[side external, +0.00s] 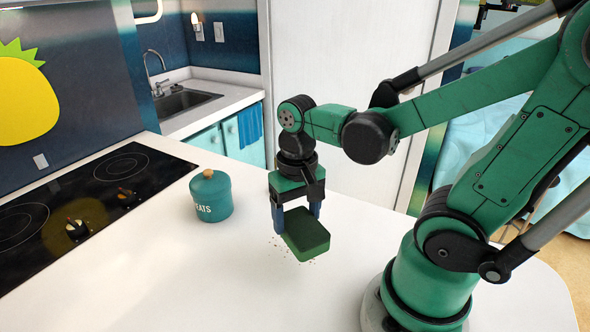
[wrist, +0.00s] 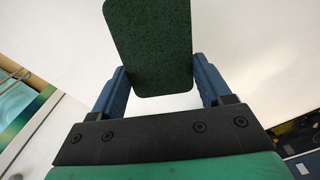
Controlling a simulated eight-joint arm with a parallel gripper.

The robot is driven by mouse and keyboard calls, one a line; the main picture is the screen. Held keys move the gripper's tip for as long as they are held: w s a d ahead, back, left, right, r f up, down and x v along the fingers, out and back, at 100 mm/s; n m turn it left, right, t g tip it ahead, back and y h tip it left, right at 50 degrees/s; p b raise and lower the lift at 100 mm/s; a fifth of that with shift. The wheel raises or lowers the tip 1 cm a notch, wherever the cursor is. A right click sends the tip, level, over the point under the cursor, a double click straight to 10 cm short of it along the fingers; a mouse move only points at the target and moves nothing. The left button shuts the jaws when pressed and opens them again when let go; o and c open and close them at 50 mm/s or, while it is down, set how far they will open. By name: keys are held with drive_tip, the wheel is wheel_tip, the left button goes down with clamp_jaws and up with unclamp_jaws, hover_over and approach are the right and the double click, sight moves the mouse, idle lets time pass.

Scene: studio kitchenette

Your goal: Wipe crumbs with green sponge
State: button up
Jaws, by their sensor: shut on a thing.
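The green sponge (side external: 306,236) is a dark green block held between the two blue fingers of my gripper (side external: 297,222) in the side view. It is tilted, with its lower edge near the white counter; I cannot tell whether it touches. In the wrist view the sponge (wrist: 152,45) shows between the fingers of my gripper (wrist: 160,88). Small brown crumbs (side external: 303,263) lie on the counter around and below the sponge's lower edge. The sponge hides part of the counter there. No crumbs can be made out in the wrist view.
A teal lidded canister (side external: 211,196) stands on the white counter (side external: 150,270), left of my gripper. A black cooktop (side external: 75,210) with knobs is set in at the far left. A sink (side external: 185,100) is at the back. The front of the counter is clear.

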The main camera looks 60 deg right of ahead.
drive_tip(key=shift+f, duration=2.7)
drive_tip(key=shift+w+d+f, duration=0.15)
drive_tip(key=shift+d+f, duration=0.25)
drive_tip(key=shift+f, duration=0.2)
drive_tip(key=shift+d, duration=3.45)
drive_tip(key=shift+w+f, duration=0.1)
drive_tip(key=shift+w, duration=0.55)
drive_tip(key=shift+w+a, duration=0.1)
drive_tip(key=shift+w, duration=0.2)
drive_tip(key=shift+a, duration=3.8)
drive_tip(key=shift+w, duration=0.85)
drive_tip(key=shift+w+d, duration=0.1)
drive_tip(key=shift+d, duration=3.8)
wheel_tip(320, 180, up, 8)
drive_tip(key=shift+a, duration=0.1)
